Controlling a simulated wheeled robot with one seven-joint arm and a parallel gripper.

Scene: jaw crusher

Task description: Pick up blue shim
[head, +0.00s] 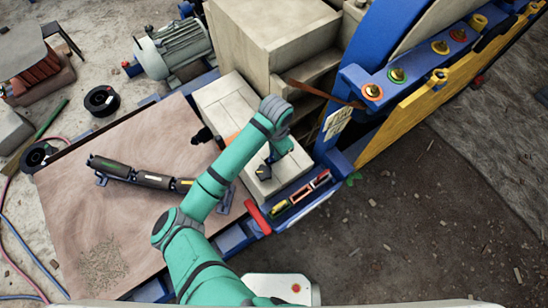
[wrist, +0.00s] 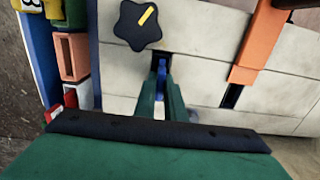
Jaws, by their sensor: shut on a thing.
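The blue shim (wrist: 161,72) is a narrow blue piece standing in a dark slot of the pale block (wrist: 200,60) in the wrist view. My gripper (wrist: 161,90) has its green fingers closed on the shim from both sides. Only a thin part of the shim shows between the fingers. In the head view my gripper (head: 272,158) points down over the pale block (head: 285,172), and I cannot make out the shim there. I cannot tell whether its lower end is still seated in the slot.
A black star knob (wrist: 137,25) with a yellow mark sits close beside my fingers. An orange strip (wrist: 258,42) lies right, near another dark slot (wrist: 232,95). A blue rack (head: 300,197) with coloured pieces borders the block. A brown board (head: 130,220) lies left with rollers (head: 145,178).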

